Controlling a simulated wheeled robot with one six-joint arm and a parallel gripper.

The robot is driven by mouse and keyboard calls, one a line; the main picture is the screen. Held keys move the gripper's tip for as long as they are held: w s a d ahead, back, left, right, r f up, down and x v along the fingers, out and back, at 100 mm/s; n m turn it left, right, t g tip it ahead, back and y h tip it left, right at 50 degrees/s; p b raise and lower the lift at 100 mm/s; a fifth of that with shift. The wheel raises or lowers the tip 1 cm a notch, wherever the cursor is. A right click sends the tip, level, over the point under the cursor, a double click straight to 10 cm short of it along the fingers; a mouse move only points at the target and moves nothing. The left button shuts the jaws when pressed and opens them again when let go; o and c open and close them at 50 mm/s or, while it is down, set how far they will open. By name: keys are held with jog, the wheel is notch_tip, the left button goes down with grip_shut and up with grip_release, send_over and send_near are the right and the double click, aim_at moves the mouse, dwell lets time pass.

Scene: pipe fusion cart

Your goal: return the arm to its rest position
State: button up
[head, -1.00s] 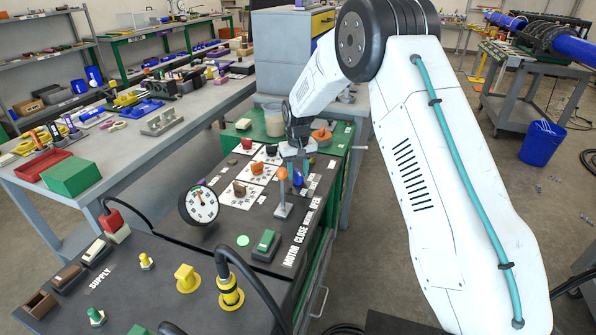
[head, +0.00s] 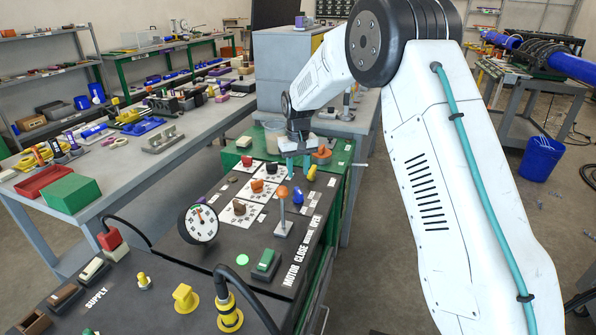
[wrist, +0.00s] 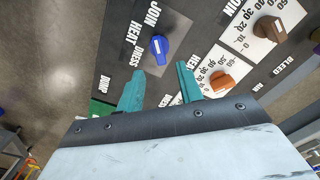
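My arm reaches over the pipe fusion cart's control panel from the right in the head view. My gripper (head: 297,163) hangs above the far end of the panel. In the wrist view its two teal fingers (wrist: 161,88) are spread apart with nothing between them. Below them lies the dark panel (wrist: 190,40) with a blue knob (wrist: 159,48) labelled JOIN, HEAT and DRESS. A brown knob (wrist: 269,29) and an orange knob (wrist: 221,82) sit on white dials to the right. The fingers appear above the panel, apart from the knobs.
An orange-topped lever (head: 283,205) and a round gauge (head: 200,223) stand up from the panel. A clear cup (head: 274,133) stands on the green section behind. A grey workbench (head: 175,150) runs along the left. A blue bin (head: 541,158) stands on the floor at right.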

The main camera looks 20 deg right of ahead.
jog(key=s+d+r, duration=0.1)
jog(key=s+r, duration=0.4)
jog(key=s, duration=1.1)
jog(key=s+d+r+t, duration=0.1)
jog(key=s+r, duration=0.5)
jog(key=s, duration=1)
jog(key=s+d+r, duration=0.1)
jog(key=s+r, duration=0.4)
jog(key=s, duration=1.2)
jog(key=shift+d+r+m, duration=0.2)
jog(key=shift+r+m, duration=0.1)
jog(key=shift+r, duration=0.1)
